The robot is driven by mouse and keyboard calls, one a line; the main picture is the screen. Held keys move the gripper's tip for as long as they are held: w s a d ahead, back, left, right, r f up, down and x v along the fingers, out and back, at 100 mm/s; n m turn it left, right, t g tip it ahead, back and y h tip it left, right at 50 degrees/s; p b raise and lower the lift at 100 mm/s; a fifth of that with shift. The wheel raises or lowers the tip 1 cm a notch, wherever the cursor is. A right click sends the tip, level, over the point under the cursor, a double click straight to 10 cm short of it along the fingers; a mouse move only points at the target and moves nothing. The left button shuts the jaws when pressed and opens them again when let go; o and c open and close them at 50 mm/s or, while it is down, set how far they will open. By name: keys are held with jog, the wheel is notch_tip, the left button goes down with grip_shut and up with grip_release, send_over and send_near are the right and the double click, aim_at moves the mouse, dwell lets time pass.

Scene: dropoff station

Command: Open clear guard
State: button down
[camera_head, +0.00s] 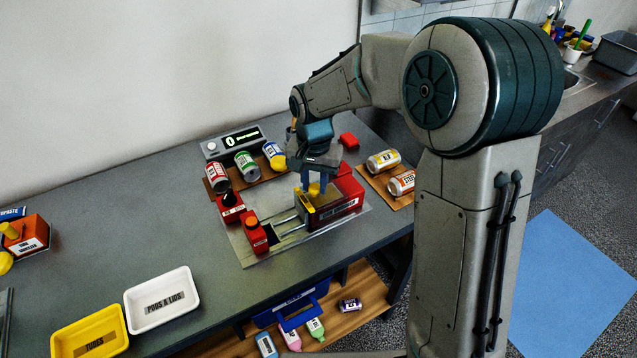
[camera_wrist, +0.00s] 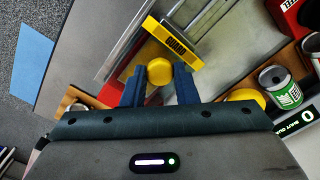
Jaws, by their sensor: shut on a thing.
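The guard (camera_wrist: 176,44) shows in the wrist view as a yellow bar with a black GUARD label and a round yellow knob (camera_wrist: 160,72). My gripper (camera_wrist: 160,84) has its two blue fingers on either side of the knob, shut on it. In the head view my gripper (camera_head: 316,187) points down at the red machine (camera_head: 346,197), with the guard's yellow end (camera_head: 307,209) just below. Two metal rails run from the machine toward the red blocks at the left. The guard's clear part is hard to make out, and the knob is mostly hidden in the head view.
A wooden board (camera_head: 228,188) with several cans and a display (camera_head: 239,141) reading 0 stand behind. Another board (camera_head: 371,183) with two cans is at right. A red block with a button (camera_head: 255,236) stands in front. White (camera_head: 185,276) and yellow (camera_head: 118,318) trays lie front left.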

jog(key=shift+w+d, duration=0.15)
jog(key=shift+d, duration=0.15)
jog(key=c, duration=1.1)
grip_release()
jog(key=shift+r, duration=0.1)
notch_tip(320, 180, up, 14)
jog(key=shift+f, duration=0.15)
